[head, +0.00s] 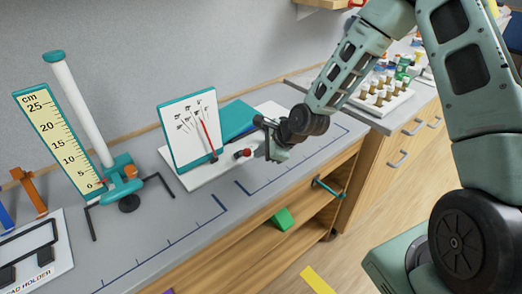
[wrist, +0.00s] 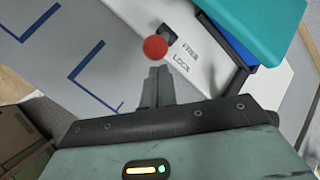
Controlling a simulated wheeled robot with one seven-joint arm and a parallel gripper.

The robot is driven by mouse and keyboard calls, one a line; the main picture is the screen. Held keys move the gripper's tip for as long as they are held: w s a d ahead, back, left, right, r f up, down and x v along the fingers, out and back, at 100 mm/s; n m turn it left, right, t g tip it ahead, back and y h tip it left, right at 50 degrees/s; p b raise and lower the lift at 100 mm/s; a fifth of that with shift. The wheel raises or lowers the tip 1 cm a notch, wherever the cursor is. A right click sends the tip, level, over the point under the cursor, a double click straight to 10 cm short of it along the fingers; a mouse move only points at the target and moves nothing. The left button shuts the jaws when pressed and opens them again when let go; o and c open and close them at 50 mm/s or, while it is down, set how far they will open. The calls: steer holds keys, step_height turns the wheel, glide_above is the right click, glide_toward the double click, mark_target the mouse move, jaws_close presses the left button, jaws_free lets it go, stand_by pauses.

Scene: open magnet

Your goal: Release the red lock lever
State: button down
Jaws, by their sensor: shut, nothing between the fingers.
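The red lock lever (wrist: 155,48) shows in the wrist view as a round red knob beside a dark mount on a white base plate (wrist: 218,70). The words FREE and LOCK are printed on the plate near it. I cannot tell which word the lever points to. In the head view the red knob (head: 242,153) is at the front right of the base, below a white panel with a red pointer (head: 207,135). My gripper (wrist: 157,72) is shut and empty, its fingertips just short of the knob in the picture. Contact cannot be told. In the head view my gripper (head: 272,154) is just right of the knob.
A tall cm scale (head: 47,125) stands left on the grey bench (head: 160,225). A bottle rack (head: 385,97) is at back right. The front bench is mostly clear.

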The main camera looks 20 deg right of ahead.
steer(key=shift+r, duration=0.1)
steer(key=shift+w+a+r+g+p, duration=0.1)
steer(key=shift+w+r+g+p, duration=0.15)
steer(key=shift+p, duration=0.45)
steer(key=shift+r+g+p, duration=0.2)
steer(key=shift+g+p, duration=0.15)
steer(key=shift+p, duration=0.2)
steer(key=shift+w+a+r+g+h+p, duration=0.2)
steer(key=shift+w+r+g+h+p, duration=0.4)
steer(key=shift+p, duration=0.65)
steer(key=shift+w+a+r+m+g+h+p, duration=0.15)
steer(key=shift+w+a+r+g+p, duration=0.1)
steer(key=shift+w+g+p, duration=0.35)
steer(key=shift+w+a+r+m+g+h+p, duration=0.15)
steer(key=shift+w+r+g+p, duration=0.15)
steer(key=shift+w+g+p, duration=0.25)
steer(key=shift+w+a+r+g+h+p, duration=0.1)
steer(key=shift+w+a+r+g+p, duration=0.15)
steer(key=shift+w+g+p, duration=0.3)
steer(key=shift+r, duration=0.15)
